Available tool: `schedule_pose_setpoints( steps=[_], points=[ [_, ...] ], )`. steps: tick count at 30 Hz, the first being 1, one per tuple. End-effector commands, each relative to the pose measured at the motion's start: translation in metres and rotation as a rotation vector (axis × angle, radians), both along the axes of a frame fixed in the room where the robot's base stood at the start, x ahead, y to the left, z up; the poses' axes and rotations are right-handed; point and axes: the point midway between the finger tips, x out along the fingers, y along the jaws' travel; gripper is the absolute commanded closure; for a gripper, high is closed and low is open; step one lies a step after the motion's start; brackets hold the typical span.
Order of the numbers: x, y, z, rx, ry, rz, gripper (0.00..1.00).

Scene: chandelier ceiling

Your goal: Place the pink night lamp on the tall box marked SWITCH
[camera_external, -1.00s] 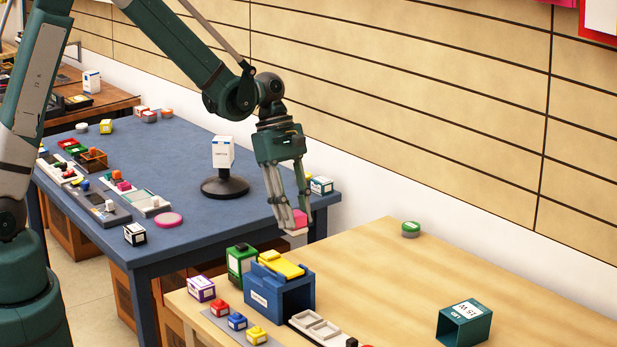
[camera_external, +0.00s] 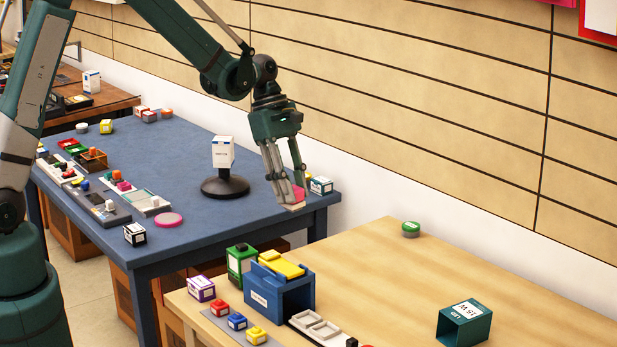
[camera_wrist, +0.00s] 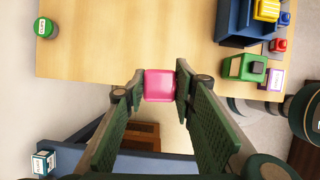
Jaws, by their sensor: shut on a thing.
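My gripper (camera_external: 287,197) is shut on the pink night lamp (camera_external: 298,194), a small pink block with a pale base, and holds it in the air near the right edge of the blue table. In the wrist view the pink lamp (camera_wrist: 160,85) sits between both fingertips. The white box (camera_external: 223,152), with a small dark label too blurred to read, stands upright on a round black stand (camera_external: 225,187) on the blue table, left of my gripper. Nothing lies on its top.
The blue table (camera_external: 200,235) holds a white-and-teal box (camera_external: 320,186), a pink disc (camera_external: 169,220) and a black-and-white box (camera_external: 135,234). The wooden table (camera_external: 380,270) in front carries a blue holder (camera_external: 280,290), a green box (camera_external: 241,263) and a teal box (camera_external: 464,322).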

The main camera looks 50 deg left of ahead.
Motion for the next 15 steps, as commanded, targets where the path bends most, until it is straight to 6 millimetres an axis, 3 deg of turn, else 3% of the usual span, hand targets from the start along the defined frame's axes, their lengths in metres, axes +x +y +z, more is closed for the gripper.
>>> schedule_pose_setpoints(
  steps=[15],
  points=[
    [0.065, 0.152, 0.054, 0.001, 0.002, 0.259, 0.86]
  ],
)
